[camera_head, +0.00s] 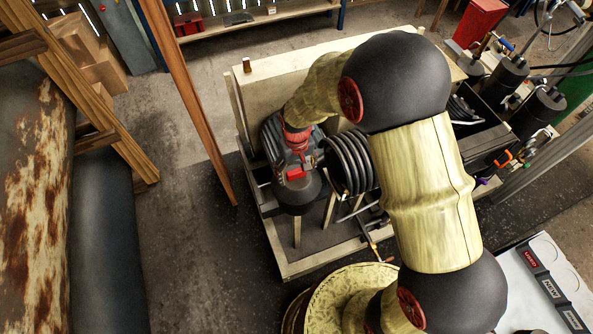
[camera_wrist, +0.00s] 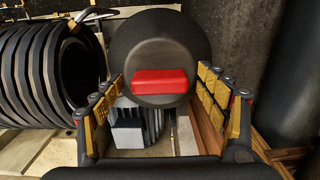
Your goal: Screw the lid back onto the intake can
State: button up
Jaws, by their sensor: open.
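The dark round lid (camera_wrist: 160,45) with a red grip bar (camera_wrist: 160,82) faces the wrist camera. It lies between and just past my fingertips (camera_wrist: 160,80), with no clear contact. In the head view the red bar (camera_head: 295,174) shows on top of the dark rounded can body (camera_head: 297,195). The lid hides most of the can in the wrist view, and I cannot tell how firmly it is seated. My gripper (camera_head: 298,160) is open and points down over the lid; its fingers are hard to make out in the head view.
A coiled black hose (camera_head: 350,162) sits close right of the can and also shows in the wrist view (camera_wrist: 45,75). A grey finned block (camera_wrist: 135,127) lies below the lid. A pale wooden frame (camera_head: 300,262) surrounds the compressor. A wooden post (camera_head: 190,100) stands to the left.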

notch_tip(320, 180, up, 12)
dwell(0.6)
jog(key=shift+c, duration=0.6)
